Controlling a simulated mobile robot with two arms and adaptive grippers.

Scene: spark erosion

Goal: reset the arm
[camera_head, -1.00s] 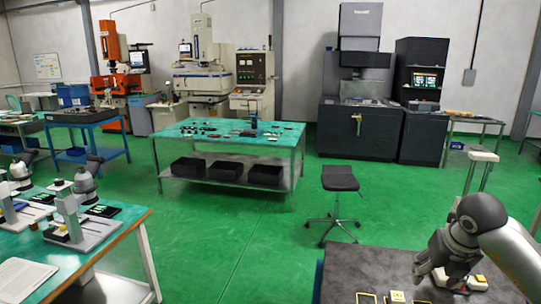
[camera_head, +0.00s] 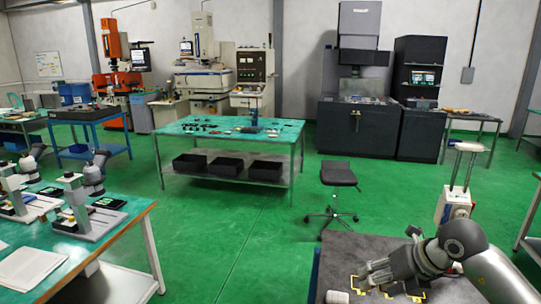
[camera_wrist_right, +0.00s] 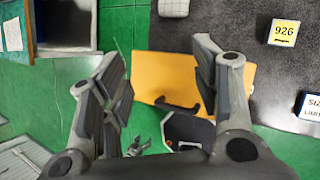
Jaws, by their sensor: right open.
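My right gripper (camera_head: 372,275) points left over the dark-topped table (camera_head: 335,250) at the lower right in the head view. My left gripper is not in view.
The dark table holds a small white object (camera_head: 337,297) and yellow outlines near the gripper. A black stool (camera_head: 339,175) stands behind it. Green floor (camera_head: 235,225) is open in the middle.

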